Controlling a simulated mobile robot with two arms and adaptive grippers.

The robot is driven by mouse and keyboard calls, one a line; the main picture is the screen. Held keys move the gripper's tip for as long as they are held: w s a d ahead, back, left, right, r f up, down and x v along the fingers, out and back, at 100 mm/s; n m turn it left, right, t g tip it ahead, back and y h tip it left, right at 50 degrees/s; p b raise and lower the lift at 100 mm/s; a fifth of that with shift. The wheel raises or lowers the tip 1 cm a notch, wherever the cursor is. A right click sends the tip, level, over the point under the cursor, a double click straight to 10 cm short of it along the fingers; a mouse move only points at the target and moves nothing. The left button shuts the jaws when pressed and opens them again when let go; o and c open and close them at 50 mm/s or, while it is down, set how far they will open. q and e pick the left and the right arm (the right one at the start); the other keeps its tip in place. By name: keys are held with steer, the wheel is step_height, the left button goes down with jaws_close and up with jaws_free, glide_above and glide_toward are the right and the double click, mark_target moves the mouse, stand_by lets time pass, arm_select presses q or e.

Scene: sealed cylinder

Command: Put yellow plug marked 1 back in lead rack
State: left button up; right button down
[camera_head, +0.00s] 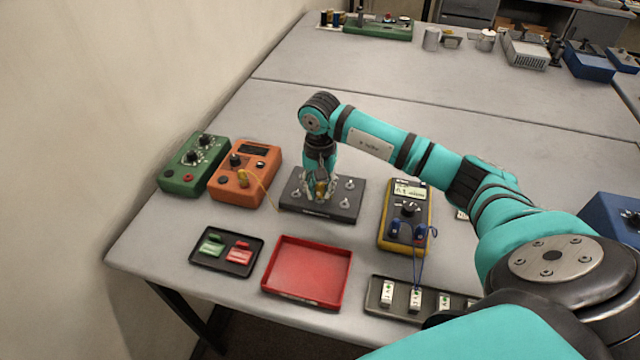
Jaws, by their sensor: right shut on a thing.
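My right gripper (320,192) points down over the dark terminal block (340,207). It is shut on a small yellow plug (321,187), mostly hidden by the fingers. The number on the plug is too small to read. I cannot tell whether the plug touches a terminal. A yellow lead (264,190) runs from the orange box (245,177) toward the block. I cannot make out for sure which thing is the lead rack. My left gripper is not in view.
A green box (192,163) stands left of the orange one. In front are a black tray (205,261) with green and red pieces, an empty red tray (307,271) and a tray of white pieces (374,294). A yellow multimeter (408,190) with blue leads is to the right.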

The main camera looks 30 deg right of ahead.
steer(key=shift+b, duration=0.85)
stand_by(2.1)
steer(key=shift+f+b, duration=0.6)
steer(key=shift+f, duration=0.1)
steer(key=c, duration=1.1)
jaws_free()
step_height(320, 180, up, 12)
steer(key=shift+r, duration=0.1)
